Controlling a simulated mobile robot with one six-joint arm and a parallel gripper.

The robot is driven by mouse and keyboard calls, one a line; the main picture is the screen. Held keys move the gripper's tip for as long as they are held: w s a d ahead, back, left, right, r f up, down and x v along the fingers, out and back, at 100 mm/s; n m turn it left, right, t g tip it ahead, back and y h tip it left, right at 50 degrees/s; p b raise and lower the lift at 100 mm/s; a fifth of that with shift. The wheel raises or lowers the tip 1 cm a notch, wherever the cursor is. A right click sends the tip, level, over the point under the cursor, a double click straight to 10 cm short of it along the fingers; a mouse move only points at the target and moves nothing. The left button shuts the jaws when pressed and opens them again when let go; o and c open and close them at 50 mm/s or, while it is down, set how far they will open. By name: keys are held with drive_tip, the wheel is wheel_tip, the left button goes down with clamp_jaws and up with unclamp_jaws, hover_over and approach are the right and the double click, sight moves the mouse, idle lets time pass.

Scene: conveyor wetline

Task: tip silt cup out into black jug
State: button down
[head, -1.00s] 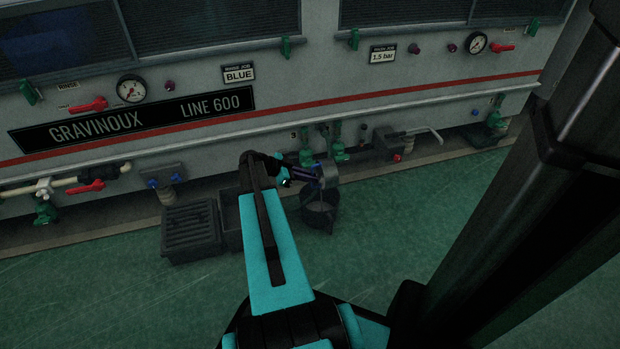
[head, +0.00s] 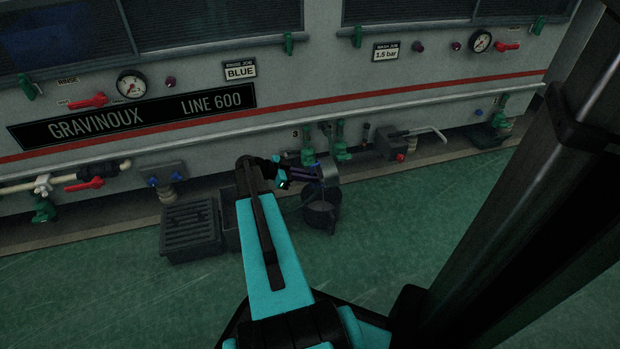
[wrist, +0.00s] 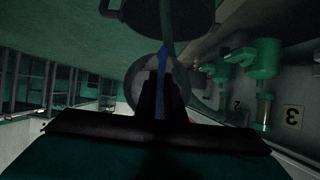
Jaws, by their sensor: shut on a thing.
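My gripper (head: 312,176) is shut on the silt cup (head: 328,171), a small grey cup, and holds it up in front of the machine. The cup is just above the black jug (head: 322,218), a dark round vessel on the green floor. In the wrist view the dark fingers (wrist: 160,98) close on a blue strip, with the round grey cup (wrist: 140,78) behind them. The jug (wrist: 135,14) shows at the top of that view. The cup looks tilted, but I cannot see its contents clearly.
A dark slatted crate (head: 190,235) stands on the floor left of the jug, with another dark bin partly behind my arm. Green valves (head: 341,143) and a long pipe rail run along the machine front. The floor in front is clear.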

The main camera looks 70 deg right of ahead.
drive_tip(key=shift+w+a+f+g+h+b, duration=0.25)
drive_tip(key=shift+f+g+h+b, duration=0.25)
drive_tip(key=shift+b, duration=0.75)
drive_tip(key=shift+w+a+f+g+h+b, duration=0.1)
drive_tip(key=shift+w+f+g+h+b, duration=0.2)
drive_tip(key=shift+g+b, duration=0.7)
drive_tip(key=shift+w+a+f+g+h+b, duration=0.2)
drive_tip(key=shift+f+h+b, duration=0.25)
drive_tip(key=shift+b, duration=1.1)
drive_tip(key=shift+w+a+f+g+h, duration=0.15)
drive_tip(key=shift+f+g+h, duration=0.1)
drive_tip(key=shift+g+h, duration=0.25)
idle(3.7)
